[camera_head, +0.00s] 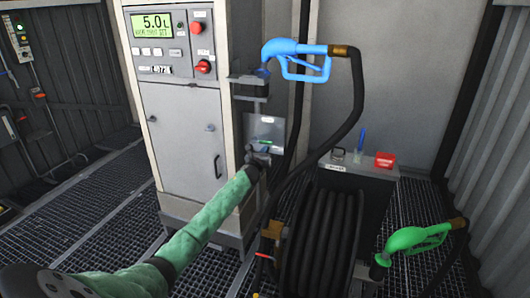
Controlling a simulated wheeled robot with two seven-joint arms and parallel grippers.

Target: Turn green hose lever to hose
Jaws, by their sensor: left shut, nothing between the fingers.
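My left arm in a green sleeve reaches up from the bottom left. My left gripper (260,156) is shut and empty, just below a small grey plate (267,128) beside the pump cabinet. A small green piece (266,142), possibly the green hose lever, shows at the plate's lower part, close above the gripper. It is too small to tell its direction or whether the gripper touches it. A green nozzle (415,238) with a black hose is at the lower right. My right gripper is not in view.
The pump cabinet (185,130) has a display reading 5.0 L. A blue nozzle (297,57) hangs on its right side, its black hose looping down. A hose reel (318,245) stands right of my arm, before a grey box (350,172) with a red block (385,160). Grating floor at left is clear.

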